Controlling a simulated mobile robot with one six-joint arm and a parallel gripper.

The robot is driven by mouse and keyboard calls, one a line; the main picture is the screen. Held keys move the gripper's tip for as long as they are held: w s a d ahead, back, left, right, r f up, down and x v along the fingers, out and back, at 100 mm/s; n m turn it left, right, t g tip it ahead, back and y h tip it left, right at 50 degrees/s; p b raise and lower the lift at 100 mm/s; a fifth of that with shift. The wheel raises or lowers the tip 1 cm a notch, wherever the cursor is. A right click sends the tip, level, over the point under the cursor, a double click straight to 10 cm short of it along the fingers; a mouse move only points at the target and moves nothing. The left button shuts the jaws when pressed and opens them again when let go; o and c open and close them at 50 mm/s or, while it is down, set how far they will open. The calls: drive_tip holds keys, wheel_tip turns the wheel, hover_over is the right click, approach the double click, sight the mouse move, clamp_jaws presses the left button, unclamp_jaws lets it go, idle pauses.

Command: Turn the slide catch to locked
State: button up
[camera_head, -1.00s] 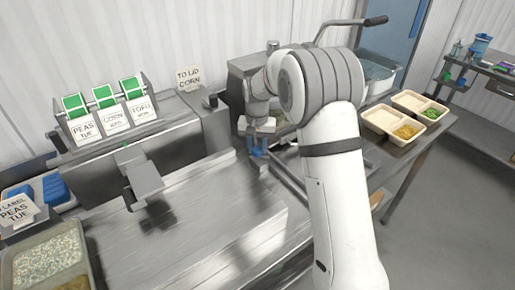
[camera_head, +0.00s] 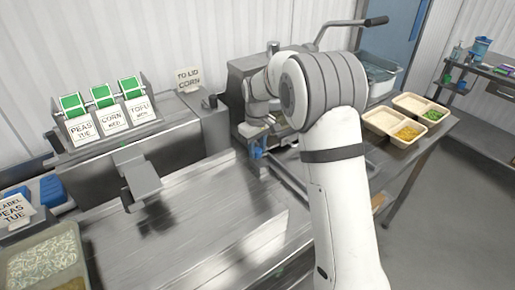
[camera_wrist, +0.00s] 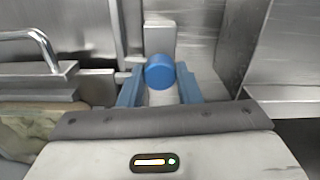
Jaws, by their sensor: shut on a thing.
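The slide catch shows in the wrist view as a round blue knob (camera_wrist: 160,71) in front of a pale metal block. My gripper (camera_wrist: 160,92) has its blue fingers on either side of the knob and is shut on it. In the head view my gripper (camera_head: 256,150) is low at the front of the grey metal machine (camera_head: 238,85), and the catch is hidden there behind my fingers and wrist. I cannot tell from the views whether the catch stands at locked.
A metal handle (camera_wrist: 40,40) is at the left in the wrist view. A long lever (camera_head: 345,22) rises above the machine. Trays of food (camera_head: 378,138) stand to the right. Label rolls (camera_head: 103,97) stand at left. The steel bench (camera_head: 190,215) is mostly clear.

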sight(257, 149)
drive_tip(key=shift+w+r+n, duration=0.15)
drive_tip(key=shift+r+n, duration=0.05)
drive_tip(key=shift+n, duration=0.3)
drive_tip(key=o, duration=1)
drive_tip(key=shift+f, duration=0.15)
drive_tip(key=shift+c, duration=0.2)
wheel_tip(257, 149, up, 8)
drive_tip(key=shift+f+b, duration=0.2)
drive_tip(key=shift+b, duration=0.2)
drive_tip(key=shift+r, duration=0.1)
